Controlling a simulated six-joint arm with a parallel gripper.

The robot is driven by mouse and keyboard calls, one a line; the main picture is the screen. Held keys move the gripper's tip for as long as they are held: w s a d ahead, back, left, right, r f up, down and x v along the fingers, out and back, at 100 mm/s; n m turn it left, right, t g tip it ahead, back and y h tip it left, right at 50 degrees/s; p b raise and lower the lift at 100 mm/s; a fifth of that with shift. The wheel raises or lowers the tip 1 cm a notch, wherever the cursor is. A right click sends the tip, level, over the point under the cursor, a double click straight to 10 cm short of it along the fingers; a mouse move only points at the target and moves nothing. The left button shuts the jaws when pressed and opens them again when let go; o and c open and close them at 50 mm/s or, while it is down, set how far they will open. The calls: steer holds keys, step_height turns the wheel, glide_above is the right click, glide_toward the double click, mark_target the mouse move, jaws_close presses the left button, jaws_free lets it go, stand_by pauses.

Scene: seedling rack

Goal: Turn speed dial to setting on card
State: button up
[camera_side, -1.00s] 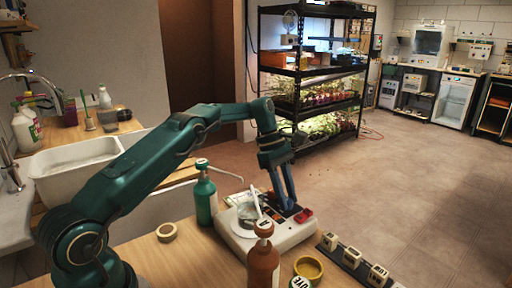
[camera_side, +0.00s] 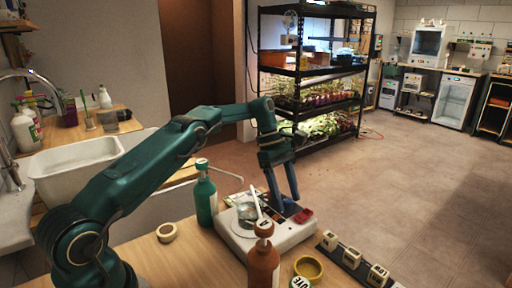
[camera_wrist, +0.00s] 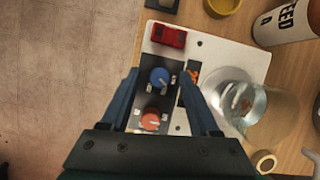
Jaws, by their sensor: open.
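A white stirrer-like device (camera_side: 278,240) stands on the wooden bench, with a dark control panel (camera_wrist: 144,101) on it. The panel carries a blue dial (camera_wrist: 160,77) with a pale pointer mark and an orange-red dial (camera_wrist: 150,121), also with a pale mark. I cannot tell from the labels which is the speed dial. My gripper (camera_wrist: 159,72) is open, its fingers on either side of the blue dial, with gaps visible. The side view shows my gripper (camera_side: 285,203) pointing down over the panel, hiding the dials. I cannot make out a setting card.
A glass beaker (camera_wrist: 240,108) stands on the device, right of the panel in the wrist view. A red block (camera_wrist: 168,36) sits near its end. A green bottle (camera_side: 205,198), brown bottle (camera_side: 263,266), yellow ring (camera_side: 308,268) and tape roll (camera_side: 167,232) stand nearby.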

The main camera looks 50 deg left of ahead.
steer(key=shift+n, duration=0.3)
